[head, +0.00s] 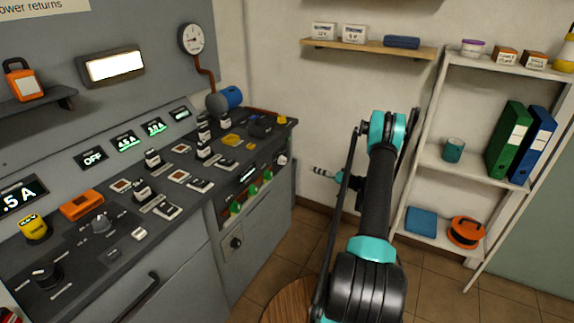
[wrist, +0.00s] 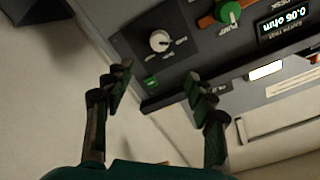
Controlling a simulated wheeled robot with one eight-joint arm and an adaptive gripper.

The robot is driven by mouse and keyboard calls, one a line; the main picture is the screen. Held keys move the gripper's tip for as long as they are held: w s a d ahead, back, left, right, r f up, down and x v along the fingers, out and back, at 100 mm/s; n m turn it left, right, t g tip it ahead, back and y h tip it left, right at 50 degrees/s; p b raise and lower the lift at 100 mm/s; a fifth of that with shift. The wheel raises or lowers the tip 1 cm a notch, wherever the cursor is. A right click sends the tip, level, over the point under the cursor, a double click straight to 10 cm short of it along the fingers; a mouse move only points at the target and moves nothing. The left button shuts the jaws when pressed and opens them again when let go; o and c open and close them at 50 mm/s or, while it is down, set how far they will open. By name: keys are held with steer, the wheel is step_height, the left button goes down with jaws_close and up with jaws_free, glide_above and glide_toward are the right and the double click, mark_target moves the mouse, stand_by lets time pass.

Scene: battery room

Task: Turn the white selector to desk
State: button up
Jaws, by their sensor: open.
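The white selector (wrist: 158,41) is a round white knob on a dark square plate, with small labels around it that I cannot read clearly. It shows in the upper middle of the wrist view. In the head view a small white knob (head: 282,159) sits at the right end of the console's front, and looks like the same one. My gripper (wrist: 158,80) is open and empty, its two dark fingers spread below the selector in the wrist view and apart from it. Which label the selector points at is unclear.
A green knob with an orange part (wrist: 228,12) and a 0.06 ohm display (wrist: 283,22) lie right of the selector. The console (head: 262,205) fills the left; a shelf unit (head: 430,152) stands at right.

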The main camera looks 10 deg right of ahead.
glide_toward(285, 161)
steer(key=x, duration=0.9)
steer(key=shift+w+a, duration=0.1)
steer(key=shift+w, duration=0.1)
steer(key=c, duration=1.2)
steer(key=shift+o, duration=0.2)
